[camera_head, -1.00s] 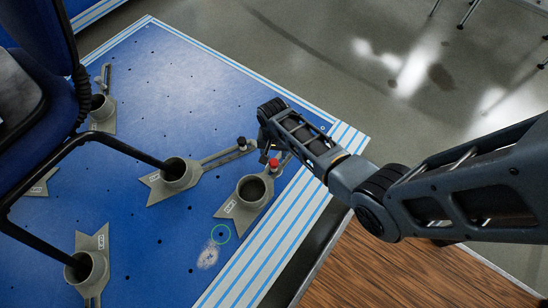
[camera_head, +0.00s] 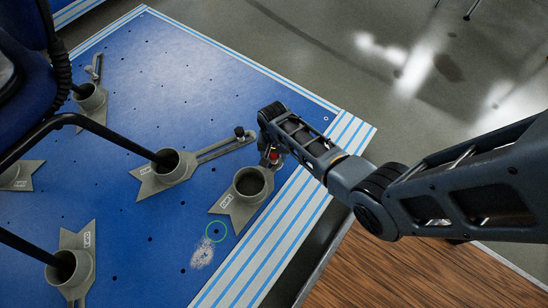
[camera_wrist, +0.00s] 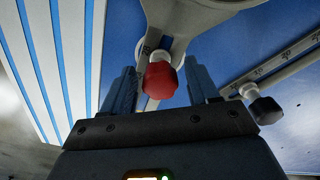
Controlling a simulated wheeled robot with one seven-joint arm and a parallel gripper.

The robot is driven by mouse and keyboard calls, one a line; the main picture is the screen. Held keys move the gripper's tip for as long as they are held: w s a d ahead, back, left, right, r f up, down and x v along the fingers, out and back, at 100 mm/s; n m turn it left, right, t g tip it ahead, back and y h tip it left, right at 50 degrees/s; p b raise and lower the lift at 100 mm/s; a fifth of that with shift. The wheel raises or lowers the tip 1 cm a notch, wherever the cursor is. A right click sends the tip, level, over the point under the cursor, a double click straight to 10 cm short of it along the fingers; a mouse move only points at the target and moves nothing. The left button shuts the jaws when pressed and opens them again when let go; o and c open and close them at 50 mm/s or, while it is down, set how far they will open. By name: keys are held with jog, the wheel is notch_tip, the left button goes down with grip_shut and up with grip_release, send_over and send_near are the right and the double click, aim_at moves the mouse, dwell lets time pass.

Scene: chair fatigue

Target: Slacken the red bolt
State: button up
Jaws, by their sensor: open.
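The red bolt (camera_head: 274,155) sits on the slotted arm of a grey cup clamp near the right edge of the blue platform. In the wrist view the red bolt (camera_wrist: 161,80) shows its red head on a pale collar. My gripper (camera_wrist: 161,88) is open, with one finger on each side of the bolt's head in that picture. I cannot tell how far the fingertips are from it in depth. In the head view my gripper (camera_head: 273,150) is over the bolt and partly hides it. The grey clamp (camera_head: 235,204) holds no chair leg.
A black bolt (camera_head: 240,132) on a neighbouring clamp's slotted arm (camera_head: 215,146) is close to my gripper; the black bolt also shows in the wrist view (camera_wrist: 266,109). Chair legs (camera_head: 125,140) stand in other clamps at left. The blue platform (camera_head: 215,80) beyond is clear.

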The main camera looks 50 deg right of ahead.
jog(key=m, duration=0.3)
jog(key=shift+p, duration=0.3)
jog(key=shift+m, duration=0.5)
jog(key=m, duration=0.4)
jog(key=shift+p, duration=0.35)
jog(key=shift+c, duration=0.4)
